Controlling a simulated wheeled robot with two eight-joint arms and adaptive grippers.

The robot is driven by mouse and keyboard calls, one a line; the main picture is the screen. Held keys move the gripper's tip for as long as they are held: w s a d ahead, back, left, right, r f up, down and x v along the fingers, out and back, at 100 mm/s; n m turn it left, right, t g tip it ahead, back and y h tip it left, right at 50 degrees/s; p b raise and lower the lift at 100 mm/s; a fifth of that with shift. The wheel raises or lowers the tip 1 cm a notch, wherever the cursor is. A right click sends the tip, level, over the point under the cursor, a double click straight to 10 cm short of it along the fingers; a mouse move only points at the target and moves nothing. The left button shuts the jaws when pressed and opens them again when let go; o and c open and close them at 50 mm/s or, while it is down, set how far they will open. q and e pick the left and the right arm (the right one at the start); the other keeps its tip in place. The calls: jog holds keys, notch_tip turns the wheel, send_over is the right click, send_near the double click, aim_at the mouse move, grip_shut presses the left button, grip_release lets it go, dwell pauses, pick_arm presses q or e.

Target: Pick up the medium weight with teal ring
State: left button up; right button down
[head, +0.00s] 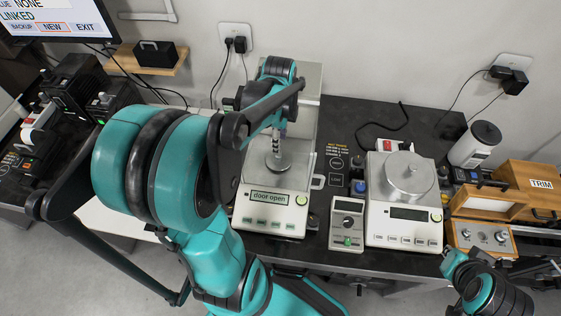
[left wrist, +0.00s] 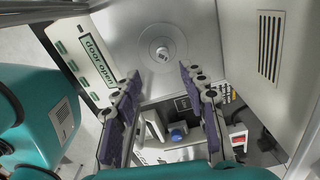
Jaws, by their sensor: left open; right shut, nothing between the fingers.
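I cannot make out a weight with a teal ring in either view. My left gripper (head: 276,148) hangs over the round pan (head: 278,163) of the left balance, whose display reads "door open". In the left wrist view its two purple-padded fingers (left wrist: 160,95) are spread with nothing between them. The bare-looking pan (left wrist: 163,50) lies beyond the fingertips. A blue-topped object (left wrist: 178,131) shows behind the fingers, and a blue cap (head: 360,187) stands right of the balance in the head view. My right arm shows at the lower right, but its gripper is not visible.
The balance housing (head: 308,90) surrounds the left gripper closely. A second balance (head: 404,222) with a round metal piece on its pan stands to the right, beside a small keypad unit (head: 347,222). A wooden TRIM box (head: 530,183) and white cylinder (head: 475,145) are farther right.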

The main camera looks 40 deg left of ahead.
pick_arm(q)
notch_tip(320, 180, down, 3)
jog(key=shift+r+b, duration=0.15)
jog(key=shift+b, duration=0.25)
jog(key=f, duration=0.1)
jog(key=f+b, duration=0.1)
jog(key=f, duration=0.1)
jog(key=f+b, duration=0.1)
jog(key=shift+w+a+f, duration=0.15)
jog(key=shift+a+f, duration=0.05)
jog(key=shift+a, duration=0.1)
jog(key=shift+f, duration=0.4)
jog(key=shift+r, duration=0.1)
jog(key=shift+c, duration=0.9)
grip_shut()
